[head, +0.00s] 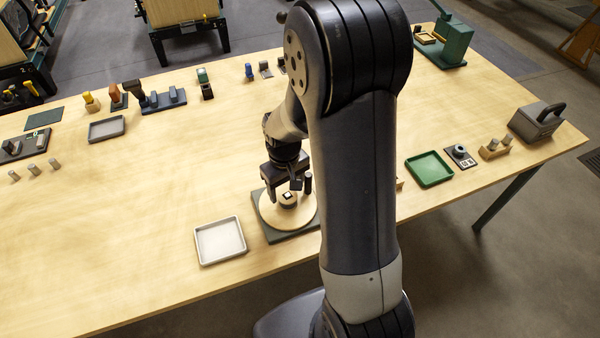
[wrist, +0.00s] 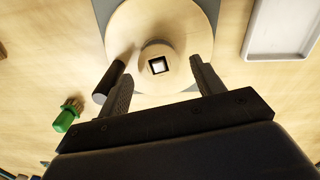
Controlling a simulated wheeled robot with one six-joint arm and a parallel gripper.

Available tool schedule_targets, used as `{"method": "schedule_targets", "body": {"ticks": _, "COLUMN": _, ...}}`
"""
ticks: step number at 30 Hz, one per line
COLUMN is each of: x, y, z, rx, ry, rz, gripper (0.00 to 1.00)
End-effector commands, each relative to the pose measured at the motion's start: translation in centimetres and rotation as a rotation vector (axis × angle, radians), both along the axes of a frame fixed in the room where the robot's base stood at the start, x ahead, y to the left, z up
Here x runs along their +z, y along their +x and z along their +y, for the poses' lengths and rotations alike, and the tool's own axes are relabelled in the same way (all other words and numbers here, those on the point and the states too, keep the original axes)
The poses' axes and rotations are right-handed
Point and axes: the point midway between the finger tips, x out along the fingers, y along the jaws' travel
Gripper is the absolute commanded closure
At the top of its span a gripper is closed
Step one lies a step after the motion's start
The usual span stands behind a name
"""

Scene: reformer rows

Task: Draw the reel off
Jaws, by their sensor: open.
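The reel (head: 268,212) is a pale round disc with a raised hub (wrist: 157,59) in its middle. A small square, white and dark, shows at the centre of the hub. The reel lies on a dark green base plate (head: 275,237) near the table's front edge. A short black post (wrist: 108,84) stands at the reel's edge. My gripper (head: 290,186) is above the reel. In the wrist view its two fingers (wrist: 160,80) are apart, one on each side of the hub, with nothing between them. I cannot tell how high the fingertips are above the disc.
An empty white tray (head: 220,258) lies left of the base plate. A green tray (head: 429,186) and a small dark device (head: 460,156) lie to the right. A green brush-like item (wrist: 67,115) is close to my gripper in the wrist view.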

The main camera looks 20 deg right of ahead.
Motion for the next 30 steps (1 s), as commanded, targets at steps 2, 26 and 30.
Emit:
{"method": "schedule_targets", "body": {"ticks": 2, "x": -1.3, "y": -0.1, "z": 0.0, "rx": 0.000, "ry": 0.000, "rz": 0.005, "gripper": 0.36}}
{"method": "schedule_targets", "body": {"ticks": 26, "x": -4.1, "y": 0.0, "z": 0.0, "rx": 0.000, "ry": 0.000, "rz": 0.000, "gripper": 0.50}}
{"method": "schedule_targets", "body": {"ticks": 30, "x": -4.0, "y": 0.0, "z": 0.0, "rx": 0.000, "ry": 0.000, "rz": 0.000, "gripper": 0.62}}
